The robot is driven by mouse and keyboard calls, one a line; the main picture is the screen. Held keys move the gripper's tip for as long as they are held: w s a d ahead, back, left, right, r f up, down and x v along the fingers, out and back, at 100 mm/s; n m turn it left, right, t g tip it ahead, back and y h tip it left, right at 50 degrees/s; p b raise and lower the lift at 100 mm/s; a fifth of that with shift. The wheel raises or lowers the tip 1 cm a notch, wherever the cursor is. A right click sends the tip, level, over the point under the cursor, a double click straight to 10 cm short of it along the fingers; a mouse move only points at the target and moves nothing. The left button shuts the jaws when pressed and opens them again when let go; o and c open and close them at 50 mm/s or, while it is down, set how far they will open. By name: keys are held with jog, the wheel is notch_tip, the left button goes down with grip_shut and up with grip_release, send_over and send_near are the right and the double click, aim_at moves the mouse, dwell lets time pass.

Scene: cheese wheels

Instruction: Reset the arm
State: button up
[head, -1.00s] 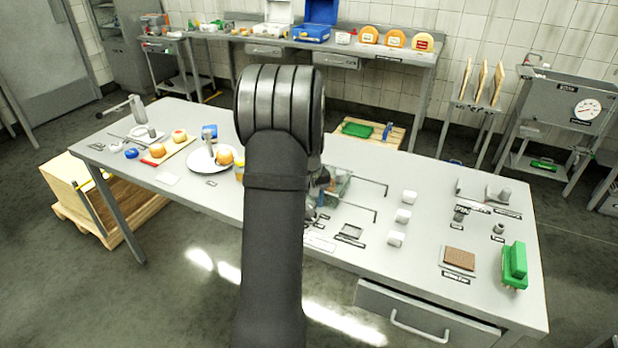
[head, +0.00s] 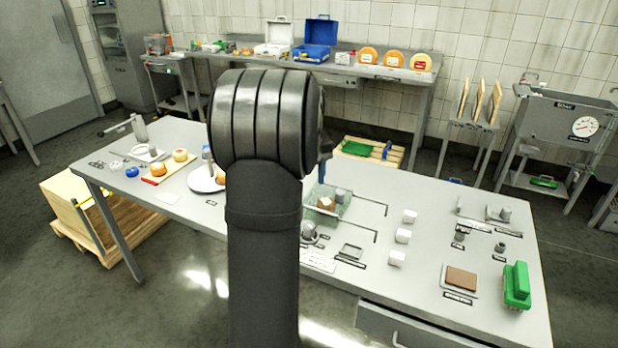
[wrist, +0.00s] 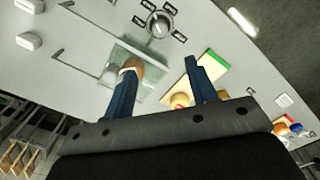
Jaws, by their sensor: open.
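My gripper (wrist: 162,78) shows in the wrist view with its two blue fingers spread apart and nothing between them. It is above the grey table (head: 400,290). In the head view my own dark arm fills the middle and hides most of the gripper; only a bit of blue finger shows beside the arm. A clear glass-like tray (head: 343,211) holds a brown and white piece (head: 325,204) and a small grey piece. In the wrist view the tray (wrist: 150,52) lies beyond the left finger, which partly overlaps it.
A round dial (wrist: 160,24) is beside the tray. A board with round cheeses (head: 180,156) and a white plate (head: 203,186) lie left of my arm. White blocks (head: 403,236), a brown block (head: 461,278) and a green brush (head: 516,284) stand right.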

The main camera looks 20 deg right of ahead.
jog(key=shift+f, duration=0.1)
notch_tip(320, 180, down, 17)
jog(key=shift+f, duration=0.2)
dwell(0.6)
jog(key=shift+r, duration=0.1)
